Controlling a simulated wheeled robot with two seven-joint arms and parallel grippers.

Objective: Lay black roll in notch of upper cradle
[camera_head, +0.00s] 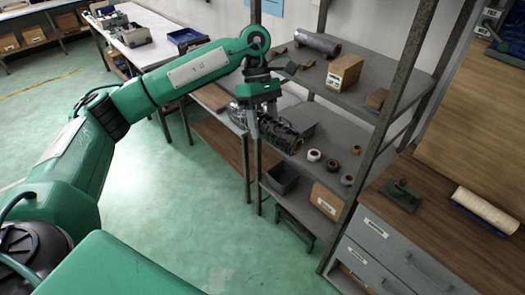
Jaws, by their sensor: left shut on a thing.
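My left gripper (255,130) reaches in from the left and points down at the middle level of the grey shelf rack. It is shut on the black roll (279,133), a shiny, crinkled dark cylinder lying roughly level. The gripper's fingers cover part of the roll, and I cannot tell whether the roll touches what is under it. My right gripper is not in view.
The top shelf (365,92) holds a grey roll (318,43), a cardboard box (343,71) and brown blocks. Small tape rolls (314,155) sit right of the black roll. Rack posts (385,125) stand close by. A drawer bench (440,225) is at right.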

